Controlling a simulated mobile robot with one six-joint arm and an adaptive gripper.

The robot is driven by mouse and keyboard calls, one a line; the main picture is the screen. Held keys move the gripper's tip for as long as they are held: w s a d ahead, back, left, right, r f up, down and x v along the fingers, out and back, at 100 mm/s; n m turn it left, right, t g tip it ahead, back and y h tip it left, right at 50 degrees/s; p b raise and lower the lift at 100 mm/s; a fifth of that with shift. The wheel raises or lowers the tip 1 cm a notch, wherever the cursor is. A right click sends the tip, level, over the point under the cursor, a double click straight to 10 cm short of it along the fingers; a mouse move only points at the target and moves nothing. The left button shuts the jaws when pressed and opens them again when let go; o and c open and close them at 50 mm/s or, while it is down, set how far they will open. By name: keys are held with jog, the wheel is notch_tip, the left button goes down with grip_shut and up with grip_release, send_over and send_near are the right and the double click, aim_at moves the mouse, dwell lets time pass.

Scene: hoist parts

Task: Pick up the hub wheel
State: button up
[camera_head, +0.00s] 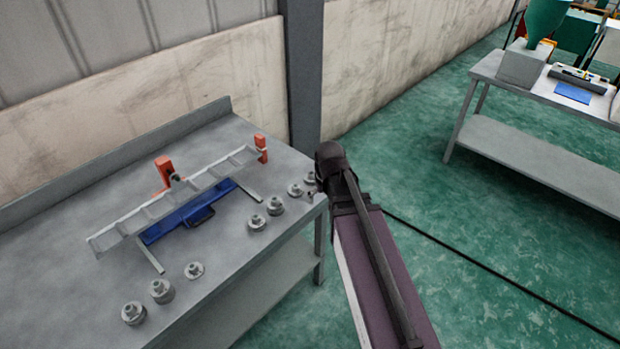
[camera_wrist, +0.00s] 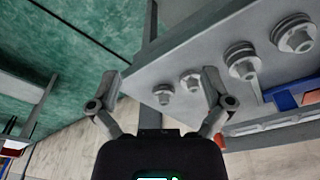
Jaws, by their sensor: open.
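Several round grey metal parts stand on the grey workbench (camera_head: 60,275), and I cannot tell which is the hub wheel. In the wrist view the smallest part (camera_wrist: 163,93) shows between the fingers of my gripper (camera_wrist: 160,78). A slightly larger part (camera_wrist: 191,80) is beside it, near the right finger. Two bigger flanged parts, one (camera_wrist: 241,60) nearer and one (camera_wrist: 294,33) farther right, follow along the bench. My gripper is open and empty, apart from the parts. In the head view my arm ends by the bench's right corner, its fingers largely hidden.
On the bench are a pale ladder-like rail (camera_head: 160,207), a blue tray (camera_head: 165,230) and orange-red blocks (camera_head: 163,168). Another group of round parts (camera_head: 161,290) stands at the front left. A grey post (camera_head: 303,70) is behind the bench; green floor (camera_head: 480,270) lies open right.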

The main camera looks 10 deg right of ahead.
aim_at(312, 174)
jog(key=w+r+t+p, duration=0.1)
jog(key=w+r+t, duration=0.1)
jog(key=w, duration=1.3)
jog(key=shift+a+r+t, duration=0.25)
jog(key=shift+r+t, duration=0.15)
jog(key=shift+t, duration=0.1)
jog(key=shift+f, duration=0.15)
jog(key=b+x, duration=0.7)
jog(key=shift+w+f, duration=0.2)
jog(key=shift+f, duration=0.2)
jog(key=shift+w+f+b, duration=0.15)
jog(key=shift+f+b, duration=0.1)
jog(key=shift+b, duration=0.1)
jog(key=shift+d+b+x, duration=0.2)
jog(key=shift+b+x, duration=2.15)
jog(key=shift+x, duration=0.2)
